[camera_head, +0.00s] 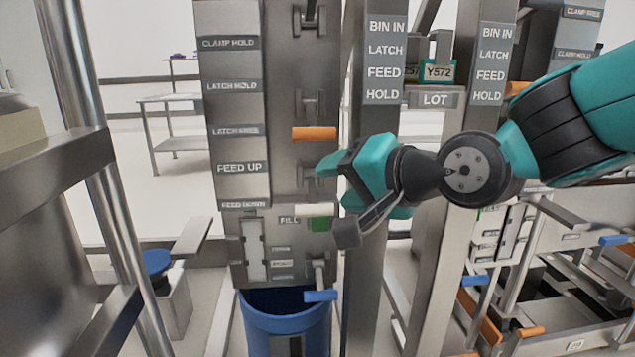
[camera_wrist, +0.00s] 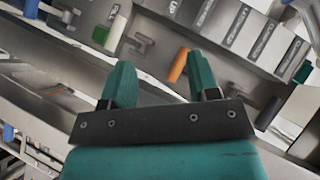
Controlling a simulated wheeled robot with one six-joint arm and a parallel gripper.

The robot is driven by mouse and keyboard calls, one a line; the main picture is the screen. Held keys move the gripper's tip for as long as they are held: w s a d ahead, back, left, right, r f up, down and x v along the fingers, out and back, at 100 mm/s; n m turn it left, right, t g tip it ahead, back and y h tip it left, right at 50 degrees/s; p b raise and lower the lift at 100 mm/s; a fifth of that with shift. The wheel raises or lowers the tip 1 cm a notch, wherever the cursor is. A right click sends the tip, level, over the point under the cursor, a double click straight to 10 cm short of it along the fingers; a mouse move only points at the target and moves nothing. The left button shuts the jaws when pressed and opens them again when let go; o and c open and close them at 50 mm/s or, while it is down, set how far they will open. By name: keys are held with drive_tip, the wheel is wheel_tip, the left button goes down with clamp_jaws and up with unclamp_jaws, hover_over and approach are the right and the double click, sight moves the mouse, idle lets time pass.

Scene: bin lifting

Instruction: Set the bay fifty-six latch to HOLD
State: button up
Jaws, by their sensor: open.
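A grey upright panel (camera_head: 284,70) carries plates reading CLAMP HOLD, LATCH HOLD (camera_head: 233,86), LATCH FREE (camera_head: 238,131), FEED UP and FEED DOWN. An orange handle (camera_head: 314,133) sticks out level with the LATCH FREE plate. In the wrist view, the orange handle (camera_wrist: 179,65) shows in the gap between my fingers, nearer the right one. My teal gripper (camera_head: 336,184) is open and empty, in front of the panel and lower than the orange handle in the head view. I cannot tell how far the handle is from the fingertips. No bay number fifty-six is readable.
A white handle (camera_head: 314,210) and green block (camera_head: 320,222) sit below by FILL. A blue handle (camera_head: 320,295) is lower, above a blue bin (camera_head: 285,322). A post (camera_head: 384,60) reading BIN IN, LATCH, FEED, HOLD stands close right. A steel rail frame is at left.

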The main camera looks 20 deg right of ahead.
sight(321, 137)
drive_tip(key=w+d+f+m+t+h+b, duration=0.2)
drive_tip(key=w+d+m+t+b, duration=0.1)
drive_tip(key=d+m+t+b, duration=0.35)
drive_tip(key=shift+m+t, duration=0.25)
drive_tip(key=shift+m, duration=0.3)
drive_tip(key=p+x, duration=0.2)
drive_tip(key=x, duration=0.4)
drive_tip(key=p+x, duration=0.2)
drive_tip(key=x, duration=0.4)
drive_tip(key=p+x, duration=0.2)
drive_tip(key=x, duration=0.4)
drive_tip(key=shift+a+r, duration=0.1)
drive_tip(key=shift+r, duration=0.25)
